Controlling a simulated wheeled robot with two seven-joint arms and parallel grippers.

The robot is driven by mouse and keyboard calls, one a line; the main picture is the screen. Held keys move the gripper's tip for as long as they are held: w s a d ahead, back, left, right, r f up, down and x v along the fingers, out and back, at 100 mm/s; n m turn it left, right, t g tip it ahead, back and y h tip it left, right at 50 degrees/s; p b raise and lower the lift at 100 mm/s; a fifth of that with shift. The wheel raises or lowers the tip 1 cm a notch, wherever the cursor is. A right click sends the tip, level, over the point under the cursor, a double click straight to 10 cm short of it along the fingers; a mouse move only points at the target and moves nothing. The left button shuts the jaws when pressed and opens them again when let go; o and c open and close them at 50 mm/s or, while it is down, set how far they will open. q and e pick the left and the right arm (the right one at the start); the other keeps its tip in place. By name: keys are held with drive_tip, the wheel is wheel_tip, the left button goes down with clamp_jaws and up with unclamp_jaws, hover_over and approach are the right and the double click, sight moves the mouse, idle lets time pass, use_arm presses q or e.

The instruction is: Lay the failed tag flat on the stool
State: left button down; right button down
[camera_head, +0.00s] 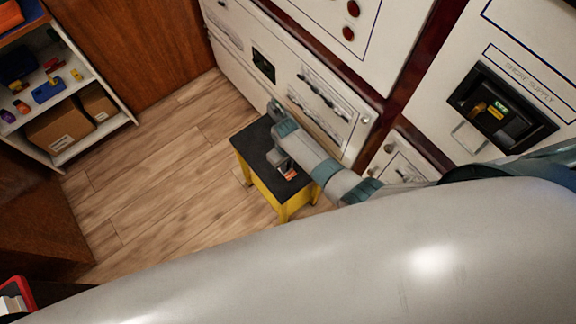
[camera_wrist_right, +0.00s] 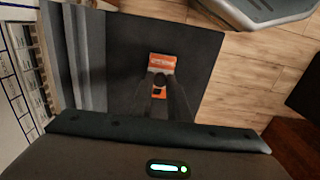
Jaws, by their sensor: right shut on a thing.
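The failed tag is a small orange tag with a pale band (camera_wrist_right: 162,62), over the black top in the right wrist view. It also shows in the head view as a small orange and white patch (camera_head: 288,174). My right gripper (camera_wrist_right: 160,82) is shut on the tag's near end. In the head view this gripper (camera_head: 279,160) is low over the stool (camera_head: 254,144), which has a black top and yellow legs. I cannot tell whether the tag touches the top or hangs just above it. My left gripper is out of view.
White electrical panels with breaker rows (camera_head: 325,103) stand right behind the stool. A shore supply unit (camera_head: 500,107) is at the right. Shelves with boxes and small parts (camera_head: 72,120) stand at the left. The wooden floor (camera_head: 150,180) between is clear.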

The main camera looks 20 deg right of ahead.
drive_tip(key=shift+f, duration=0.35)
drive_tip(key=c, duration=1.6)
unclamp_jaws()
drive_tip(key=shift+r, duration=0.15)
drive_tip(key=shift+r, duration=0.75)
drive_tip(key=r, duration=1.5)
drive_tip(key=shift+s+d+r, duration=0.1)
drive_tip(key=shift+s+r, duration=0.25)
